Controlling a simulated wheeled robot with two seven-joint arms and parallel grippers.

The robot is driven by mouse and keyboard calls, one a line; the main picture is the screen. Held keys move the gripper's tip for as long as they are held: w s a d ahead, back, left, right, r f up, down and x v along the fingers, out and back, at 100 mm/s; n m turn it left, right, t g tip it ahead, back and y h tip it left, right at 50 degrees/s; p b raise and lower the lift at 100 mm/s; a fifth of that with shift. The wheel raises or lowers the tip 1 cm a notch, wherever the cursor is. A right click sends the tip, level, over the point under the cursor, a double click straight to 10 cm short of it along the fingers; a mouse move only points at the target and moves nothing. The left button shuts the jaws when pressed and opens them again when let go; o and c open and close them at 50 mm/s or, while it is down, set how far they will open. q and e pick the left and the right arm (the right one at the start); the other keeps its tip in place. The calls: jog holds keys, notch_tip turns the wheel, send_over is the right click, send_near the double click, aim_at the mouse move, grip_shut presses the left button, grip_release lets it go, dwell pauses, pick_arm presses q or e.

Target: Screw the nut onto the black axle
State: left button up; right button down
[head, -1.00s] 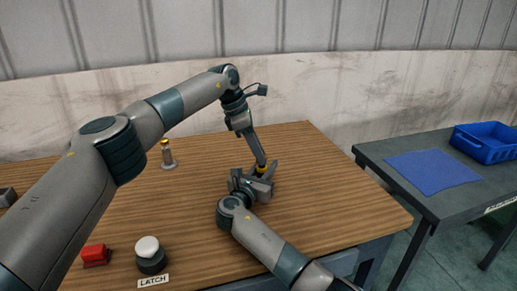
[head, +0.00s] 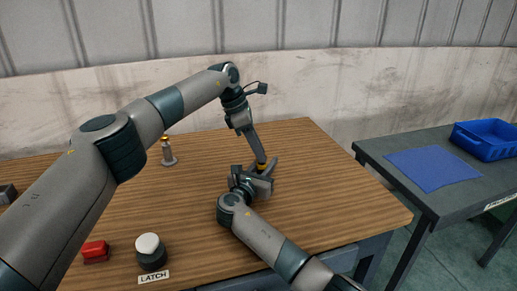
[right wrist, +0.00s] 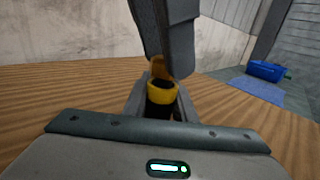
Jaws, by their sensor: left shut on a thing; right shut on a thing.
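The black axle (right wrist: 158,112) stands between the fingers of my right gripper (right wrist: 156,100), with a yellow ring at its upper end (right wrist: 162,92). My right gripper is shut on it; the right gripper also shows in the head view (head: 262,178). My left gripper (head: 261,162) comes down from above, its fingertips right over the axle's top. In the right wrist view an orange-brown piece, seemingly the nut (right wrist: 158,68), shows at the left fingertips, just above the yellow ring. My left gripper is shut on it. Whether nut and axle touch or are threaded I cannot tell.
A grey peg with an orange top (head: 167,152) stands at the table's back. A red block (head: 95,251) and a white-topped button (head: 149,252) labelled LATCH are front left. A side table at right holds a blue mat (head: 433,166) and blue bin (head: 490,141).

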pick_arm(q)
jog(key=shift+f, duration=0.35)
jog(key=o, duration=1)
jog(key=shift+o, duration=0.2)
jog(key=shift+r, duration=2.25)
jog(key=o, duration=0.6)
jog(key=shift+c, duration=0.2)
jog(key=shift+r, duration=0.1)
